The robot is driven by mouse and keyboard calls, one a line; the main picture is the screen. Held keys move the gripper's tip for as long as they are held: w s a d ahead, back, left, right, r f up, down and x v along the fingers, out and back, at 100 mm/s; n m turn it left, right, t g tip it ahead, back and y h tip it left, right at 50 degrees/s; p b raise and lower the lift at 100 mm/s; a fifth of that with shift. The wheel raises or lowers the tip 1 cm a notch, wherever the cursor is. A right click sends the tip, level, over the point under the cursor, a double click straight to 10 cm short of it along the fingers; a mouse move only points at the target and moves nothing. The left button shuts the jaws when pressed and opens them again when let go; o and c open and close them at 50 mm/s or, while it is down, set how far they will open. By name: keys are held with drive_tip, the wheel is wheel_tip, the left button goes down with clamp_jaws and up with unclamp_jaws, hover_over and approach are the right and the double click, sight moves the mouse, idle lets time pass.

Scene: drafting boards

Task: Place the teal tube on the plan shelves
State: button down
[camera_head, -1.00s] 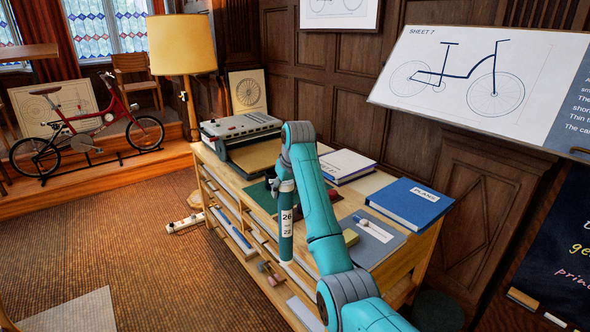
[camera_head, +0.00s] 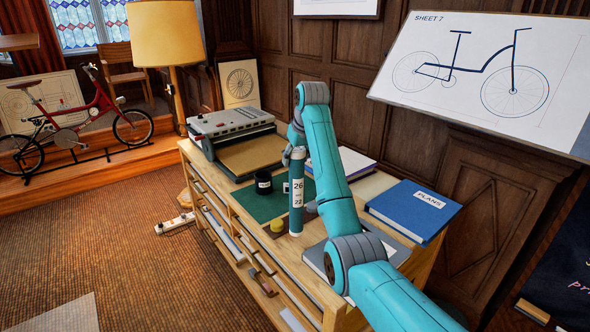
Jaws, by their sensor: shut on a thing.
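The teal tube (camera_head: 297,215) hangs upright from my gripper (camera_head: 294,153), which is shut on its upper end. In the picture the tube overlaps the top of the wooden plan shelves (camera_head: 222,193). I cannot tell whether its lower end touches the top. The open front of the shelves faces the lower left and holds several rolls and tools (camera_head: 262,282). My arm hides part of the right end of the shelves.
On the cabinet top are a grey machine (camera_head: 232,125), a green mat (camera_head: 250,204), a dark cup (camera_head: 263,182), a yellow object (camera_head: 277,226), and a blue "PLANS" binder (camera_head: 412,208). A lamp (camera_head: 168,45) stands behind. The carpet (camera_head: 130,240) at left is mostly open.

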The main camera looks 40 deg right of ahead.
sight(295, 169)
drive_tip(key=shift+a+f, duration=0.1)
drive_tip(key=shift+f, duration=2)
drive_tip(key=shift+c, duration=2)
unclamp_jaws()
drive_tip(key=shift+f, duration=0.1)
